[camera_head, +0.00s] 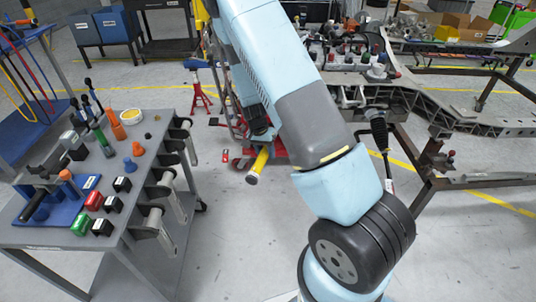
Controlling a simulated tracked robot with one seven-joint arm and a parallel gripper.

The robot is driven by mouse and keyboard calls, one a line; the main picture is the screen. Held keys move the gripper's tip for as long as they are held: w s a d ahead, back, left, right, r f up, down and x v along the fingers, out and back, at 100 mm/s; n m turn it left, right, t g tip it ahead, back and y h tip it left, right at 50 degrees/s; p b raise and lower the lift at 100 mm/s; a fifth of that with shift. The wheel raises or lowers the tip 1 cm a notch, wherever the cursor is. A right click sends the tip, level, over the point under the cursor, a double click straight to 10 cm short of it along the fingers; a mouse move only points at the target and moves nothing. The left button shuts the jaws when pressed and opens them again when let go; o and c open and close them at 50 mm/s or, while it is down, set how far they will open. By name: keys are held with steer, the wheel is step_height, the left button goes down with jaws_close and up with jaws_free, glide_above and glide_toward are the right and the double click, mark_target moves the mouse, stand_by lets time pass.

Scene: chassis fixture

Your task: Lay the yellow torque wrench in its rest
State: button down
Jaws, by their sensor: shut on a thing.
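The yellow torque wrench (257,166) hangs below my gripper (262,140), its yellow end pointing down over the open floor between the cart and the chassis. My gripper is shut on it, though the arm link partly hides the jaws and most of the tool. The wrench is apart from the cart, to its right. I cannot make out for certain which thing is its rest. Several grey brackets (168,178) stick out from the cart's right side.
The grey cart (60,236) at left carries sockets, small boxes and a blue tray (62,208). A red jack stand (201,98) stands on the floor behind. The metal chassis frame (420,100) fills the right. Floor between cart and arm is clear.

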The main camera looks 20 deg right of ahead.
steer(key=shift+w+a+r+t+y, duration=0.3)
steer(key=shift+a+r+y, duration=0.5)
steer(key=shift+r+y, duration=0.1)
steer(key=shift+s, duration=0.1)
stand_by(0.3)
